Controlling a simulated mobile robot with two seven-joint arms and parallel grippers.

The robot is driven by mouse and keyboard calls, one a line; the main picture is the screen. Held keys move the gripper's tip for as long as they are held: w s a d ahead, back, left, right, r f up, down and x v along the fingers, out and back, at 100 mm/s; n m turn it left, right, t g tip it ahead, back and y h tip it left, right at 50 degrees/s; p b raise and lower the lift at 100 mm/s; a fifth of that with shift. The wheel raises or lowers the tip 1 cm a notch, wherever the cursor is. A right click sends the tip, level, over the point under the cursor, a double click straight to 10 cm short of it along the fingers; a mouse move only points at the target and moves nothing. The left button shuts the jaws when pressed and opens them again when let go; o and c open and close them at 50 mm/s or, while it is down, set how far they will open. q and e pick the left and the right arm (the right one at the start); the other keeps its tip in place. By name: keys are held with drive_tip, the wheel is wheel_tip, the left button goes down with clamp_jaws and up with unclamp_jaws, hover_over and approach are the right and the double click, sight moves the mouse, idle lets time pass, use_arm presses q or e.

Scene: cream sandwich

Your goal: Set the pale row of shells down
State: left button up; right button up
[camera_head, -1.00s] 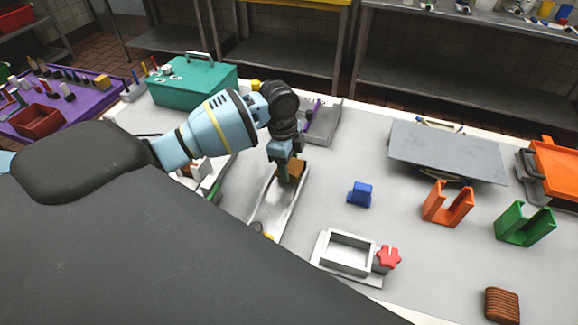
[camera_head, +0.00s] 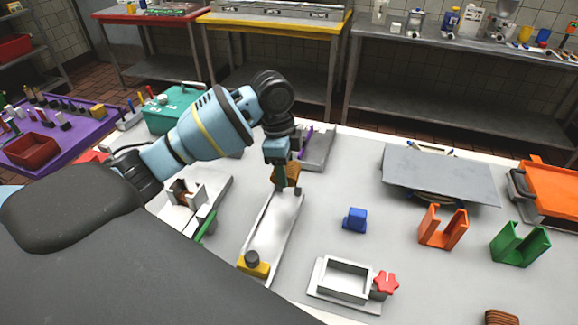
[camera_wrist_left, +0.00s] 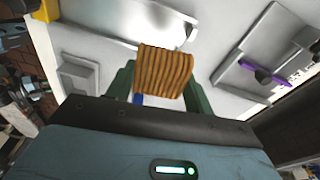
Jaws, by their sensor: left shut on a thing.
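The pale row of shells is a tan, ribbed block (camera_head: 291,173), held between the fingers of my left gripper (camera_head: 287,182). In the left wrist view the block (camera_wrist_left: 165,70) sits between two dark green fingers (camera_wrist_left: 162,88), its ribbed face showing. In the head view the gripper points down at the far end of a long, shiny metal tray (camera_head: 268,232). I cannot tell the height of the block above the counter. A darker brown ribbed block (camera_head: 500,318) is cut off at the bottom right edge. My right gripper is not in view.
A yellow-based knob (camera_head: 253,265) is at the tray's near end. A white frame with a red knob (camera_head: 386,284), a blue block (camera_head: 355,219), and orange (camera_head: 442,228) and green (camera_head: 520,244) holders stand to the right. A teal box (camera_head: 175,108) is behind my arm.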

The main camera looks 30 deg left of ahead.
use_arm(q)
drive_tip(key=s+d+n+t+y, duration=0.1)
drive_tip(key=s+d+n, duration=0.7)
drive_tip(key=n, duration=0.6)
drive_tip(key=shift+s, duration=0.9)
drive_tip(key=shift+f, duration=0.1)
